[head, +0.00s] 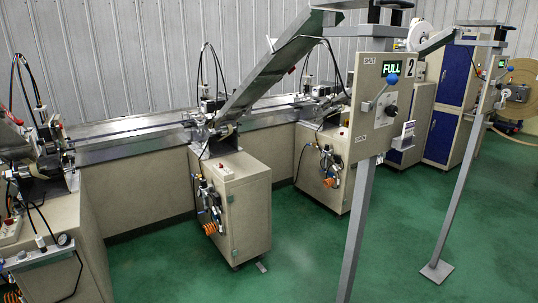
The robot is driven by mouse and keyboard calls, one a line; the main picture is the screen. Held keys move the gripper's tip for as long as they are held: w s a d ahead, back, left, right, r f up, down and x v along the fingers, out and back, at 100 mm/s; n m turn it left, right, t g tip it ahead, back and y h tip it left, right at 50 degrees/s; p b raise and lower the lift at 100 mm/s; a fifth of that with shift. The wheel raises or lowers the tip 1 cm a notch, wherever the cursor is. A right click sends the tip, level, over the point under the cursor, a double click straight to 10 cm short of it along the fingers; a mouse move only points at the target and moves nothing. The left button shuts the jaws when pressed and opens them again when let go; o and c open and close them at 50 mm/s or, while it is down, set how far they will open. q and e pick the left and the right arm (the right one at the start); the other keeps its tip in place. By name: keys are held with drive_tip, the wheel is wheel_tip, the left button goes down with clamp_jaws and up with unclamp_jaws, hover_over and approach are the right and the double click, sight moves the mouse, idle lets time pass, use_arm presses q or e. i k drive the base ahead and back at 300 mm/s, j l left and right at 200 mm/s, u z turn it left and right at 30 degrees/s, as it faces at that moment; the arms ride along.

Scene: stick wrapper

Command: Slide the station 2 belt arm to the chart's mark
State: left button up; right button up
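The station 2 panel (365,135) stands on a grey post right of centre. It carries a "2" label, a green "FULL" display (391,69), and the words "SHUT" near its top and "OPEN" near its bottom. A lever with a blue ball (393,79) tilts up to the right, above a dark round dial (390,110). A small white card holder (404,134) sits at the panel's lower right edge; I cannot read it. A long sloping metal chute (272,68) rises behind the panel. I cannot tell which part is the belt arm or chart. Neither gripper shows.
A long machine bench (150,185) runs along the corrugated wall. A beige control cabinet (243,215) stands below the chute. A second post-mounted panel (487,85) is at the right, with blue-doored cabinets (440,137) behind. Green floor (300,265) is open in front.

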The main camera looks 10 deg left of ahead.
sight(207, 118)
drive_tip(key=i+j+u, duration=0.25)
drive_tip(key=i+u, duration=0.2)
drive_tip(key=i, duration=0.15)
drive_tip(key=i+u, duration=0.45)
drive_tip(key=i, duration=0.2)
drive_tip(key=i+l+u, duration=0.15)
drive_tip(key=i+u, duration=0.3)
drive_tip(key=i, duration=0.15)
